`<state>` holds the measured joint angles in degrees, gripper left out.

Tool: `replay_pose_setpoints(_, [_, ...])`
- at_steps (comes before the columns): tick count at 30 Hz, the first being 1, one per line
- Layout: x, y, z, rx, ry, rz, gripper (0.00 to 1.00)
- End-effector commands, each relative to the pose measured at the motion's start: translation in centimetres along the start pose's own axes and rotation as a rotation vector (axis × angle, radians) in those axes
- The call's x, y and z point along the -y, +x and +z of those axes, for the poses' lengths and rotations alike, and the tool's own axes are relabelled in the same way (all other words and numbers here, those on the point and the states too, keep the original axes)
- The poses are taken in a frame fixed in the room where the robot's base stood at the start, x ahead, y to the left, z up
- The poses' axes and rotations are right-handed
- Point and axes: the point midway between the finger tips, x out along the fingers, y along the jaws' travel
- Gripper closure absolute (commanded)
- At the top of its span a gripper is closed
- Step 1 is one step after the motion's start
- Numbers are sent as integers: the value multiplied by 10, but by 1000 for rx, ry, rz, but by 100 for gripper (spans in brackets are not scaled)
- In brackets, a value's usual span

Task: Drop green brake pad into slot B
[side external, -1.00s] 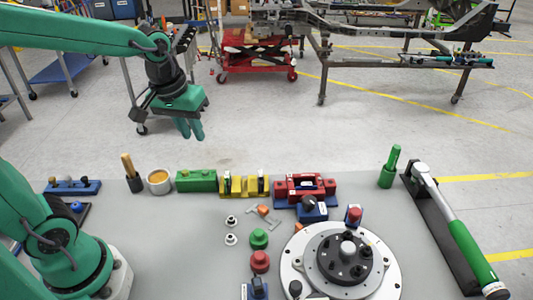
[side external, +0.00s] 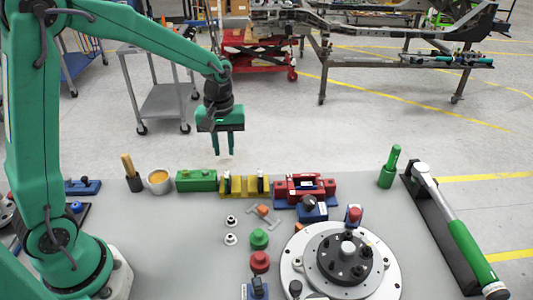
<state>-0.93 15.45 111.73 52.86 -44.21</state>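My gripper (side external: 224,152) hangs pointing down above the far edge of the table. Its two green fingers are apart with nothing between them. A green block (side external: 197,182) lies below and left of it at the table's back edge. A round green part (side external: 259,239) stands on the table in front of a small grey bracket with an orange piece. I cannot tell which of these is the brake pad. A yellow fixture (side external: 237,188) with upright dark-and-white pieces stands right of the green block. No slot letter is readable.
A red fixture (side external: 305,187) and a blue block (side external: 313,211) stand right of the yellow one. A round white plate with a dark hub (side external: 345,259) fills the front right. A red round part (side external: 260,262) and a long green-handled tool (side external: 459,235) lie nearby.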

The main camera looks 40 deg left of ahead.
Motion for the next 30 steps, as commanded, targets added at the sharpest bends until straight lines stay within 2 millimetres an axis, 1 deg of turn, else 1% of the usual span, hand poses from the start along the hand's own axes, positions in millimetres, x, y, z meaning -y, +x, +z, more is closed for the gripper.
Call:
replay_pose_setpoints(5, [0, 2, 0, 0, 1, 0, 78])
replay_pose_setpoints(11, [0, 12, 0, 2, 2, -2, 78])
replay_pose_setpoints(24, [1, 55, 1, 1, 2, -1, 78])
replay_pose_setpoints(30, [0, 71, 0, 1, 2, -1, 78])
